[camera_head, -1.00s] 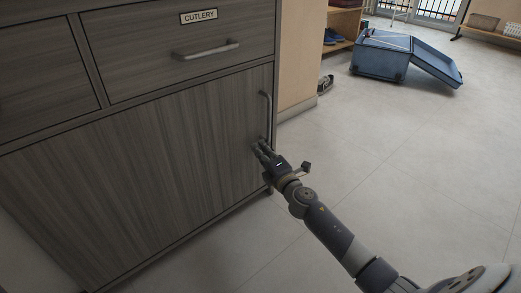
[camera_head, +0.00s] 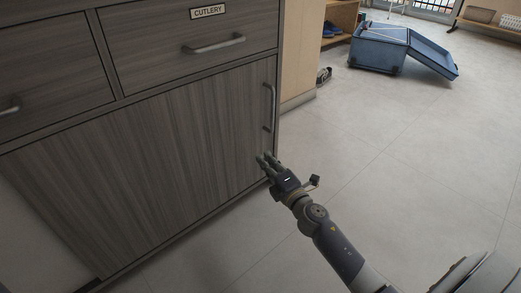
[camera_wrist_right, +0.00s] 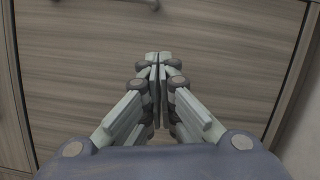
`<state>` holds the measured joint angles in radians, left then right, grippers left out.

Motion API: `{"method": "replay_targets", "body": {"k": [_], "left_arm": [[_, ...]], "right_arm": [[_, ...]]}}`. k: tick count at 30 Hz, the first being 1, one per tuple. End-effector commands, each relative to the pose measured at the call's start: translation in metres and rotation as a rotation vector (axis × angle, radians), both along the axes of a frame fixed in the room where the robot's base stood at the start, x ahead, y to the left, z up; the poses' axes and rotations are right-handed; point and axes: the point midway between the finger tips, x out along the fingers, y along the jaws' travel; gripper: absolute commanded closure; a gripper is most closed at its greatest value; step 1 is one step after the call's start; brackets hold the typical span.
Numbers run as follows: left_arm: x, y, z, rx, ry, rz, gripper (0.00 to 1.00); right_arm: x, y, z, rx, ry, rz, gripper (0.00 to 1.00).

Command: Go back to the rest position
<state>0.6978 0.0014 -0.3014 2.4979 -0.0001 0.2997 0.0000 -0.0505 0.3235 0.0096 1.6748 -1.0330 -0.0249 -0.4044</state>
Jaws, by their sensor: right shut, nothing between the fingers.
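My right gripper (camera_head: 267,160) is in front of the lower right part of the dark wood-grain cabinet door (camera_head: 150,170), below its vertical handle (camera_head: 269,108). In the right wrist view my right gripper (camera_wrist_right: 158,58) has its two fingers together with nothing between them, and the cabinet front (camera_wrist_right: 220,40) fills the background. The door looks closed. My left gripper is not in view.
Above the door is a closed drawer labelled CUTLERY with a bar handle (camera_head: 214,44). An open blue suitcase (camera_head: 380,48) lies on the floor at the back, near a shelf with shoes (camera_head: 331,29). The tiled floor (camera_head: 400,160) at the right is clear.

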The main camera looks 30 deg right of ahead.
Motion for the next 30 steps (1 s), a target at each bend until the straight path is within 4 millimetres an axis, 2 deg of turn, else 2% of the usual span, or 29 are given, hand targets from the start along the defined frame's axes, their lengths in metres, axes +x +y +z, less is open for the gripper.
{"method": "replay_targets", "body": {"k": [3,6,14,17,20,23,27,29,30], "left_arm": [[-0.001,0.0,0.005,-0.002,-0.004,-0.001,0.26],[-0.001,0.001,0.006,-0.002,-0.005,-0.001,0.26],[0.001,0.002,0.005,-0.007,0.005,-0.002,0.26],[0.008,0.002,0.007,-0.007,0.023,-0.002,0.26],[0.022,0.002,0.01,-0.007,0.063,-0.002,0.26],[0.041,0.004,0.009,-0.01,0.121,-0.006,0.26],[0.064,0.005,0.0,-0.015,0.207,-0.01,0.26],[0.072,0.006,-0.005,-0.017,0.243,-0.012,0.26],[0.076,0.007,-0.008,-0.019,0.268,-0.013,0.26]], "right_arm": [[-0.016,0.001,0.0,0.001,0.001,0.0,1.0],[-0.024,0.0,0.0,0.0,-0.001,0.0,1.0],[-0.029,0.001,0.0,0.002,-0.002,0.002,1.0],[-0.031,0.015,0.013,0.04,-0.017,0.038,1.0],[-0.037,0.048,0.046,0.143,-0.054,0.128,1.0],[-0.053,0.096,0.096,0.307,-0.111,0.271,1.0],[-0.088,0.158,0.179,0.563,-0.203,0.492,1.0],[-0.107,0.178,0.216,0.672,-0.246,0.586,1.0],[-0.121,0.19,0.241,0.743,-0.273,0.649,1.0]]}}
